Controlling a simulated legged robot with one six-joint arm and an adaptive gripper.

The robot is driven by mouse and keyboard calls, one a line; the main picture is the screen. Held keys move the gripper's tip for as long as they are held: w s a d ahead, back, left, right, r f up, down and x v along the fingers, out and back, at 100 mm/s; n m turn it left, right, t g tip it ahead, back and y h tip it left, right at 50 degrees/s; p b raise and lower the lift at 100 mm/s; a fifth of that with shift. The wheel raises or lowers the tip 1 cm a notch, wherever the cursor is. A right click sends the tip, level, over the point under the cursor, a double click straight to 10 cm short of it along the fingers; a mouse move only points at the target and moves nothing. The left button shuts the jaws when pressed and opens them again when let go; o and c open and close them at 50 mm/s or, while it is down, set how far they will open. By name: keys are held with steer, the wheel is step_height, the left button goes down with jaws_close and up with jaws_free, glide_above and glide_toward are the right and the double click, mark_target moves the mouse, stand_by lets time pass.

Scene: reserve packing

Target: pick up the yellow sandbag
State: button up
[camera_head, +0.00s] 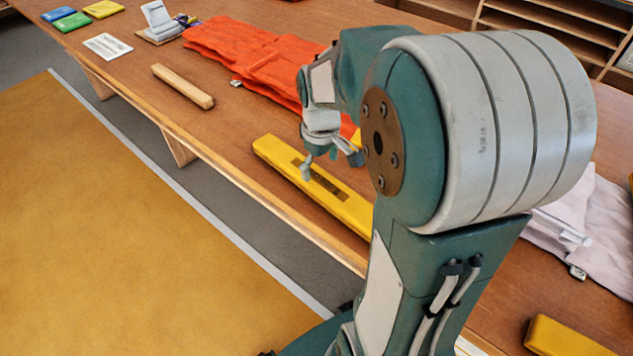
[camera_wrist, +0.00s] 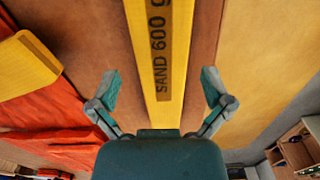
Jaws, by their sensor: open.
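The yellow sandbag (camera_head: 275,150) is a long, narrow, flat bag lying on the wooden table, with a darker label panel along its top. My gripper (camera_head: 330,166) is over the sandbag, partly hidden by my arm. In the wrist view my gripper (camera_wrist: 161,85) is open and empty, with one finger on each side of the bag. I cannot tell its exact height above the bag.
Orange-red cloth (camera_head: 230,42) lies behind the sandbag. Another yellow piece (camera_wrist: 25,68) is beside it in the wrist view. A wooden bar (camera_head: 182,87) lies to the left. Pale cloth (camera_head: 600,215) and a yellow block (camera_head: 565,338) lie right. The table's front edge is close.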

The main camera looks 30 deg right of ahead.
mark_target(318, 178)
step_height(318, 178, down, 5)
steer(key=shift+w+a+f, duration=0.1)
steer(key=shift+w+f, duration=0.05)
steer(key=c, duration=1.1)
